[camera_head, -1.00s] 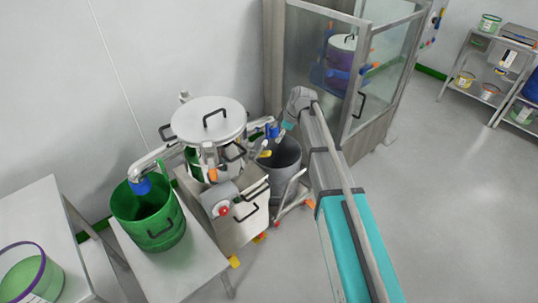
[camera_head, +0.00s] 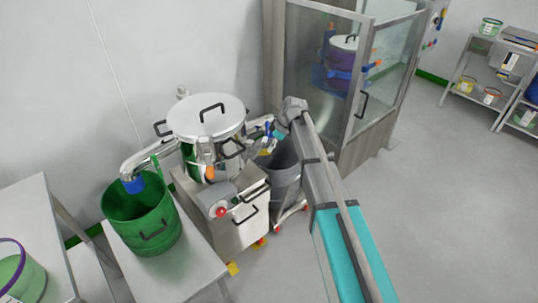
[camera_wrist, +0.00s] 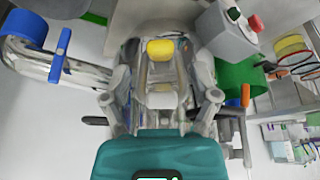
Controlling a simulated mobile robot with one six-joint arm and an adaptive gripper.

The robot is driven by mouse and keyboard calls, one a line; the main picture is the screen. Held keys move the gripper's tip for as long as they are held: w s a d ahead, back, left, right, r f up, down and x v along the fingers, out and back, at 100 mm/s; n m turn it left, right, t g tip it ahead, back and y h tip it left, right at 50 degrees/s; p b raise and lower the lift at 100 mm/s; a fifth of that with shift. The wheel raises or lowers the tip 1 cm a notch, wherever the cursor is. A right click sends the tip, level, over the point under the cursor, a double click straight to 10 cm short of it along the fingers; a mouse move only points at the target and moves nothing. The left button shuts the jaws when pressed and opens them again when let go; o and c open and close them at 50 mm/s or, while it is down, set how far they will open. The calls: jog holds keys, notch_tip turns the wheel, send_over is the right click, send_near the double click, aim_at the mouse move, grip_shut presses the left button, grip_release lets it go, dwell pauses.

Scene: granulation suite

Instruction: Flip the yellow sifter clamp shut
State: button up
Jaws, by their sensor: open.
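The sifter (camera_head: 190,120) is a round steel drum with a silver lid and black handles, on a steel cabinet. In the wrist view its yellow clamp (camera_wrist: 160,48) shows as a yellow tab on a metal lever, pointing away from my gripper. My gripper (camera_wrist: 160,90) is open, with one finger on each side of the lever, below the yellow tab in the picture. I cannot tell whether a finger touches the lever. In the head view my gripper (camera_head: 268,140) is at the sifter's right side, and its fingers and the clamp are too small to make out clearly.
A green bucket (camera_head: 150,240) stands on a bench to the left, under a blue-ended spout (camera_head: 133,185). A grey bin (camera_head: 286,180) stands right of the sifter. An orange-handled lever (camera_wrist: 245,95) is close to my gripper's right. A glass cabinet (camera_head: 325,70) stands behind my arm.

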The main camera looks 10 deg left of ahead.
aim_at(260, 152)
jog(key=shift+b+x, duration=1.6)
jog(key=shift+x, duration=0.5)
grip_shut()
